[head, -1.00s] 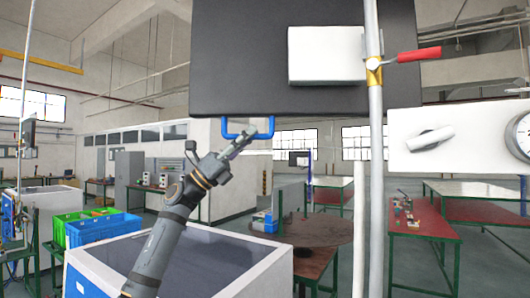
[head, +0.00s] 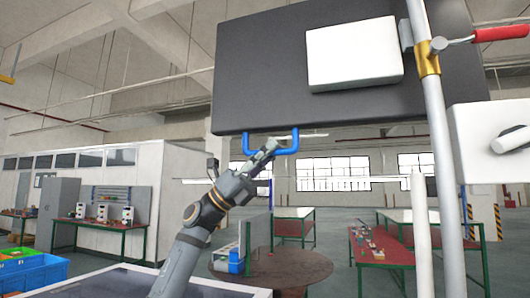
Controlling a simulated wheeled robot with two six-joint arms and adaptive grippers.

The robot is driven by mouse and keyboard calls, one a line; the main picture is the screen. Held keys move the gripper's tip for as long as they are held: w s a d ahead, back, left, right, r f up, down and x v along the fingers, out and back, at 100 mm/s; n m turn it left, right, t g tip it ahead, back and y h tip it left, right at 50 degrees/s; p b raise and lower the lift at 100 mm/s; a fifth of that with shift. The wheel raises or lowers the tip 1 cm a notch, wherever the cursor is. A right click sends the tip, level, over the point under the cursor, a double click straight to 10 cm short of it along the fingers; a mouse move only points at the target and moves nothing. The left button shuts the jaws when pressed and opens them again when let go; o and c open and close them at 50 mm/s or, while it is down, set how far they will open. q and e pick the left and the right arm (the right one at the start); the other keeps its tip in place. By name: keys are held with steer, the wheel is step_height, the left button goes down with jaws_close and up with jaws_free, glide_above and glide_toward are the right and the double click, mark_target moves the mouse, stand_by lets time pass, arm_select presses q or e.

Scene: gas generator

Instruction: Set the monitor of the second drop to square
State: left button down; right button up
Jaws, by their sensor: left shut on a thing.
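The monitor (head: 260,75) is a large dark panel seen from the back, high in the head view, with a white box (head: 352,55) on it. A blue U-shaped handle (head: 293,142) hangs under that edge at the left. My left gripper (head: 268,150) is shut on the lower bar of the handle, reaching up from below. The monitor's front face is hidden. My right gripper is out of view.
A grey pole (head: 444,140) with a brass fitting (head: 427,58) and red-handled lever (head: 499,34) stands right, before the monitor. A white box (head: 490,150) with a knob is beside it. A round brown table (head: 300,268) and red workbench (head: 385,248) lie behind.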

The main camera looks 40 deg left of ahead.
arm_select(q)
steer(key=shift+a+r, duration=0.1)
steer(key=c, duration=1.7)
jaws_free()
steer(key=shift+c, duration=0.2)
steer(key=o, duration=0.4)
steer(key=shift+w, duration=0.3)
steer(key=shift+s, duration=0.1)
